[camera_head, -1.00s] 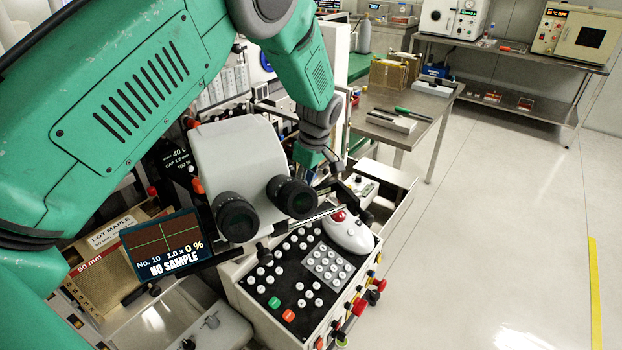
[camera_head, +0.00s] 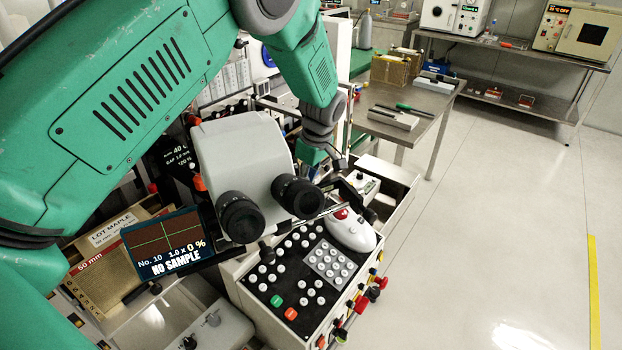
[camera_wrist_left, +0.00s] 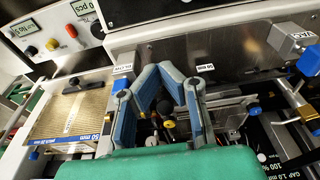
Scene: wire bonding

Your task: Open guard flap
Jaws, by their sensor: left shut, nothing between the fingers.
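My left arm comes in from the left in the head view and reaches down behind the bonder's grey microscope head (camera_head: 240,150). Its fingertips are hidden there. In the left wrist view my left gripper (camera_wrist_left: 160,76) shows two blue-padded fingers that lean together towards their tips, with nothing held. My right gripper is not in view.
A button console (camera_head: 300,270) with a white mouse-like controller (camera_head: 351,231) stands in front of the microscope. A "NO SAMPLE" screen (camera_head: 165,240) is at its left. In the wrist view a ribbed tan box (camera_wrist_left: 68,118) is at left and a blue-knobbed block (camera_wrist_left: 290,42) at right.

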